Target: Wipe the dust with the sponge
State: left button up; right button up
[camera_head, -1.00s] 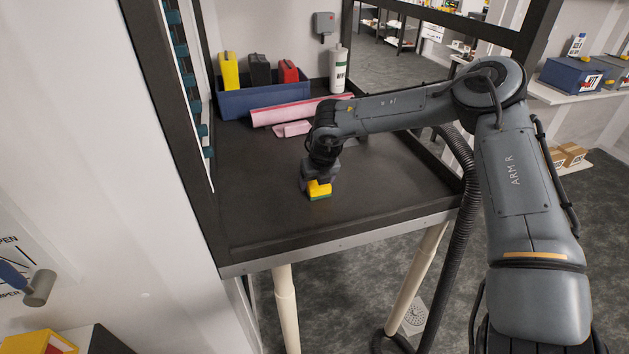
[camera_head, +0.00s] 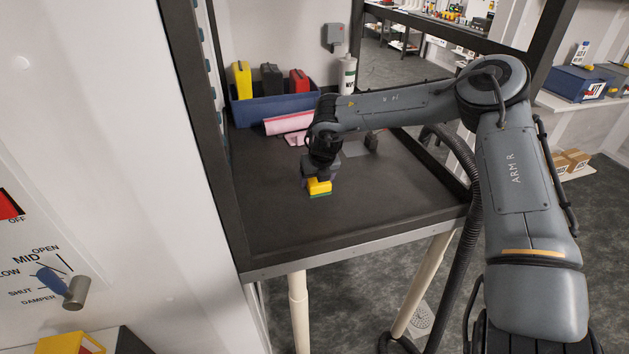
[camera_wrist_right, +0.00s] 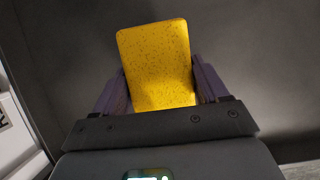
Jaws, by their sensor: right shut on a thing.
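The sponge (camera_head: 319,187) is yellow with a green underside. My right gripper (camera_head: 318,178) is shut on it, with the sponge's green side down at the dark bench top (camera_head: 385,200). I cannot tell if it presses on the surface. In the right wrist view the yellow sponge (camera_wrist_right: 158,62) stands out between the two purple-grey fingers of my right gripper (camera_wrist_right: 160,85), one on each side. No distinct dust patch can be made out on the bench top. My left gripper is in neither view.
A blue bin (camera_head: 275,107) with yellow, black and red containers stands at the back, beside a white bottle (camera_head: 347,75). A pink roll (camera_head: 288,123) lies before it. Dark frame posts (camera_head: 200,110) bound the bench. The front of the bench top is clear.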

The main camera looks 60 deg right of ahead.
jog(key=shift+r+p, duration=0.8)
jog(key=shift+r, duration=0.55)
jog(key=shift+s, duration=0.1)
